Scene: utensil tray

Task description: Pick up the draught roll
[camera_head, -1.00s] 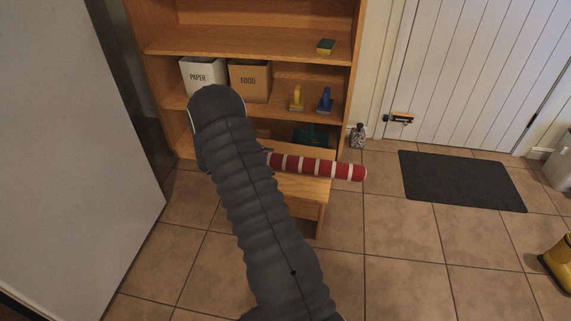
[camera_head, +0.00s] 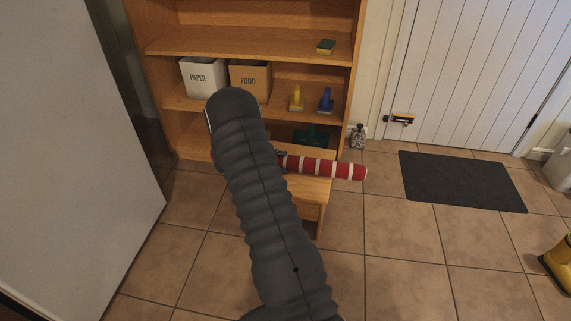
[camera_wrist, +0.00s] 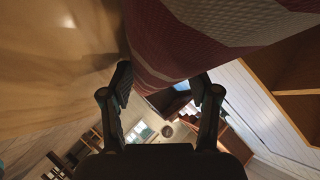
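The draught roll (camera_head: 325,168) is a long red cylinder with pale bands. It lies on a low wooden bench, and its right end juts past the bench edge. My arm hides its left part in the head view. In the wrist view the roll (camera_wrist: 215,35) fills the top of the picture, close up. My gripper (camera_wrist: 162,78) is open, with its two fingers well apart and the roll's lower edge between or just beyond the fingertips. I cannot tell whether a finger touches it. In the head view the gripper is mostly hidden behind my arm.
The wooden bench (camera_head: 308,190) stands before a wooden shelf unit (camera_head: 230,42) with PAPER (camera_head: 203,78) and FOOD (camera_head: 249,80) bins. A dark mat (camera_head: 462,181) lies at right. The tiled floor right of the bench is clear.

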